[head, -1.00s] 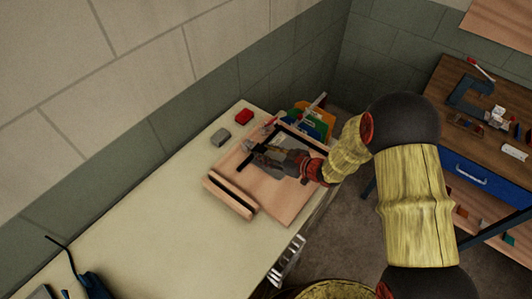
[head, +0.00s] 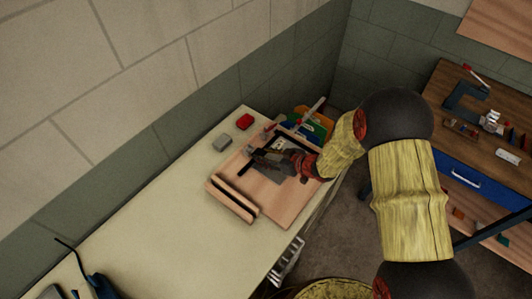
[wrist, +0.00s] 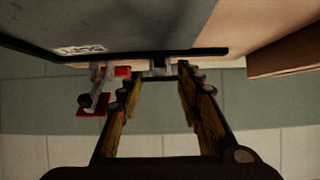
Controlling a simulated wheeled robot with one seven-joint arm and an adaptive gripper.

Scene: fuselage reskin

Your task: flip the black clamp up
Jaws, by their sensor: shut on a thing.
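My gripper (head: 260,157) is low over the wooden fixture board on the table, reaching in from the right. In the wrist view its two fingers (wrist: 157,75) stand on either side of a small dark piece at the panel's edge, which I take to be the black clamp (wrist: 158,66). The gripper is shut on it. In the head view a black bar (head: 246,169) shows just left of the fingers; the rest is hidden behind them. A grey panel (wrist: 100,35) with a black edge and a white label lies close to the fingers.
A red-handled clamp (wrist: 95,100) sits just left of the fingers in the wrist view. A wooden rail (head: 232,198) borders the board. Grey (head: 222,141) and red (head: 244,122) blocks lie near the wall. The table's left part (head: 150,220) is mostly clear.

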